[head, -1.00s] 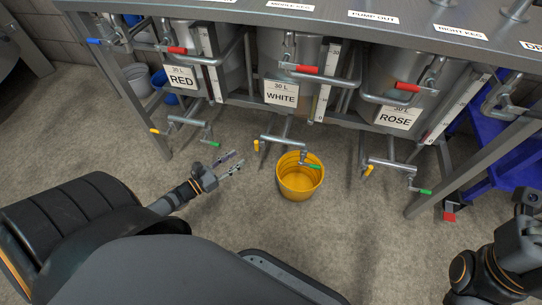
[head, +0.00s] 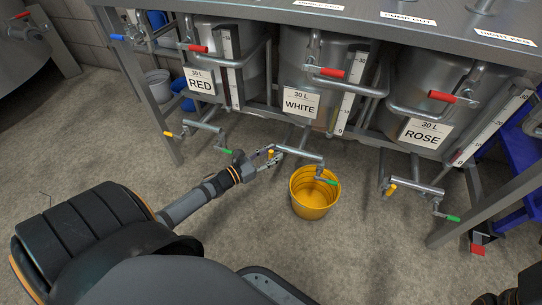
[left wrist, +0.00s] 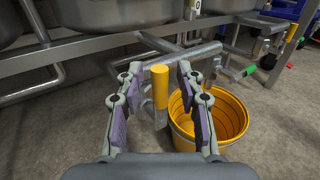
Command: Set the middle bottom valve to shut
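Under the middle keg marked WHITE (head: 300,103), a steel pipe (head: 300,151) carries a yellow valve handle (head: 271,154) at its left and a green handle (head: 327,181) at its right end. My left gripper (head: 272,160) is at the yellow handle. In the left wrist view the yellow handle (left wrist: 160,87) stands upright between the open fingers, with a gap on each side; I cannot tell whether it is level with the fingertips or a little beyond. The green handle (left wrist: 243,73) lies to the right. My right gripper is out of view.
A yellow bucket (head: 315,197) stands on the floor under the green handle, close to the right of my left gripper. The RED keg (head: 199,86) and ROSE keg (head: 424,133) have similar valve pipes. Floor in front is clear.

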